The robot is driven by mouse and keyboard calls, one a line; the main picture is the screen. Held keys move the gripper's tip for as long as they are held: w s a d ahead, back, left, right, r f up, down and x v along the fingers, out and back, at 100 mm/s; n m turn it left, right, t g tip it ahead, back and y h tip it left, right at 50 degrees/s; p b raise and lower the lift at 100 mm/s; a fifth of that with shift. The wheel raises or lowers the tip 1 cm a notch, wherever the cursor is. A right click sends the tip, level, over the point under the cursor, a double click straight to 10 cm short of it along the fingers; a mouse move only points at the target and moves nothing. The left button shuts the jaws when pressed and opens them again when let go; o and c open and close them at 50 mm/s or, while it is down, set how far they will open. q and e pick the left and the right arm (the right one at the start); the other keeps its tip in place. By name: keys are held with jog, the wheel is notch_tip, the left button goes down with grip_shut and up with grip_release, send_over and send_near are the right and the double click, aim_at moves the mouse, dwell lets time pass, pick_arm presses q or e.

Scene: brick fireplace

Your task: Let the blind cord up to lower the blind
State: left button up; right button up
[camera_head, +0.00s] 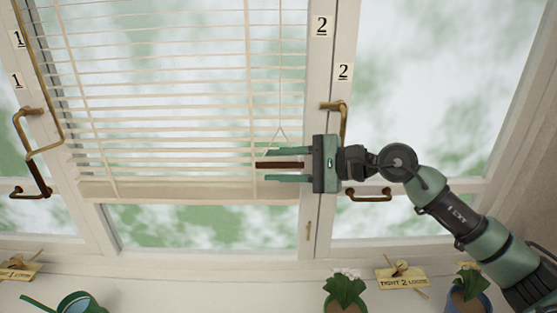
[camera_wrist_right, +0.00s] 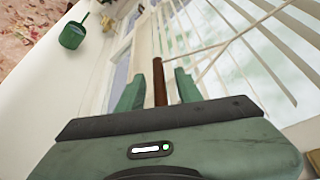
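The pale slatted blind (camera_head: 150,130) hangs over the left window, its thick bottom rail (camera_head: 150,190) above a strip of bare glass. Slats also show in the right wrist view (camera_wrist_right: 262,48). A thin cord (camera_head: 281,95) hangs in front of the blind's right side and splits into a small triangle above a dark brown bar-shaped handle (camera_head: 283,165). My right gripper (camera_head: 268,165) is open, its green fingers above and below the handle with gaps visible. In the right wrist view the handle (camera_wrist_right: 159,85) stands between the fingers. My left gripper is not in view.
Brass window handles (camera_head: 370,196) stick out around my right gripper and at the left (camera_head: 32,150). The sill below holds a green watering can (camera_head: 75,303), potted plants (camera_head: 345,290) and labelled plates (camera_head: 403,281).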

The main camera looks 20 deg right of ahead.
grip_shut()
dwell(1.4)
